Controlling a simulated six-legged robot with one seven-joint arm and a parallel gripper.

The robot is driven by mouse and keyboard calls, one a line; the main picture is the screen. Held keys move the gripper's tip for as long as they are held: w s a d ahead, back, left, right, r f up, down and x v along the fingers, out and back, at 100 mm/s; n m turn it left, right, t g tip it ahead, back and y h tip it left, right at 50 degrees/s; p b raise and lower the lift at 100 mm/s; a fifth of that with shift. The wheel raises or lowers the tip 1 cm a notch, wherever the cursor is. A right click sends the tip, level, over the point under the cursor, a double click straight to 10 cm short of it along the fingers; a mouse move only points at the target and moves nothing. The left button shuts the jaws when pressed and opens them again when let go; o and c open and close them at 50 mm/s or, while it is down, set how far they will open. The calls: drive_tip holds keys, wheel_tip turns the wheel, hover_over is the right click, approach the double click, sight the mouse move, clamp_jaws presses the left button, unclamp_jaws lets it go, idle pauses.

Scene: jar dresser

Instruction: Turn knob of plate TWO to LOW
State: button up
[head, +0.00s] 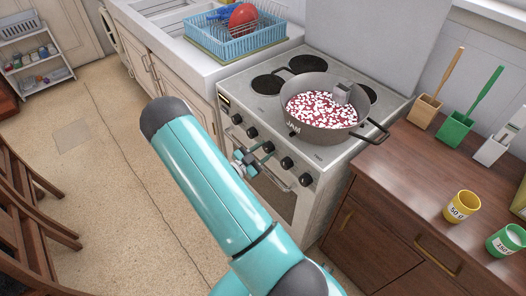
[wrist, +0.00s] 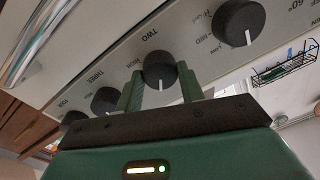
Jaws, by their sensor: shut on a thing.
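In the wrist view, the black round knob of plate TWO (wrist: 160,72) sits under the upside-down label TWO (wrist: 151,36). Its white mark points toward the bottom of the picture. My gripper (wrist: 158,86) is shut on this knob, with one green finger at each side. The setting words around this knob are mostly hidden or too small to read. In the head view, my gripper (head: 260,157) is at the stove's front panel, and my arm reaches in front of the stove (head: 243,91).
A large pan (head: 322,126) with red and white contents stands on the stove. Neighbouring knobs (wrist: 238,22) flank the held one closely. The oven handle (head: 273,179) lies below the panel. A wooden dresser (head: 400,178) with cups stands to the right.

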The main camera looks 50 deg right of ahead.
drive_tip(key=shift+m, duration=1.2)
drive_tip(key=o, duration=1)
drive_tip(key=shift+c, duration=0.2)
drive_tip(key=w+a, duration=0.1)
drive_tip(key=a, duration=1.2)
drive_tip(key=shift+a+f, duration=0.25)
drive_tip(key=shift+a, duration=0.15)
